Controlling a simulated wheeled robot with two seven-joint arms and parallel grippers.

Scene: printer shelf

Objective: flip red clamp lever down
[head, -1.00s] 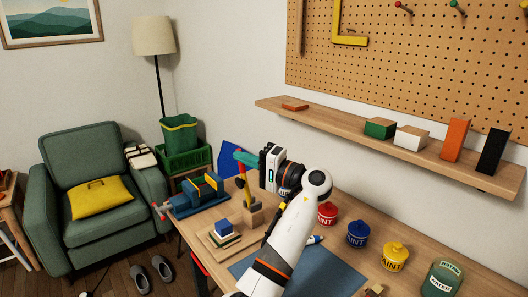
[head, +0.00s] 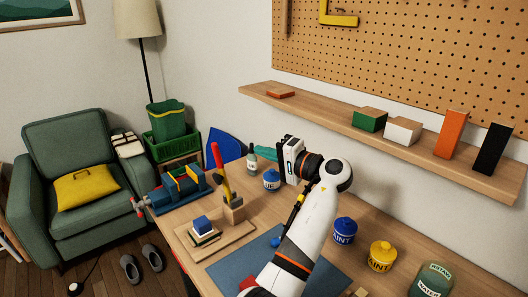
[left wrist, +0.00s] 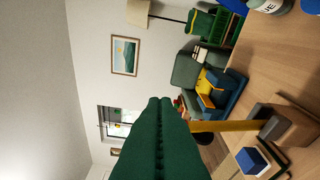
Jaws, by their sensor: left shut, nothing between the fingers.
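The red clamp lever (head: 216,156) stands nearly upright, tilted slightly, in the head view. It tops a clamp with a yellow arm (head: 227,183) fixed to a wooden block (head: 234,211). In the left wrist view the yellow arm (left wrist: 238,126) runs from the block (left wrist: 287,127) to behind my fingers, and the red handle is mostly hidden there. My left gripper (head: 258,151) is shut and empty, its teal fingers to the right of the lever and apart from it. The shut fingers (left wrist: 160,103) fill the middle of the wrist view. My right gripper is not seen.
A glue bottle (head: 252,162) and blue jar (head: 271,181) stand near my gripper. A blue vise (head: 170,198) is left of the clamp. Stacked blocks (head: 203,231) sit in front. Blue (head: 345,231) and yellow (head: 382,256) paint pots stand right of my arm.

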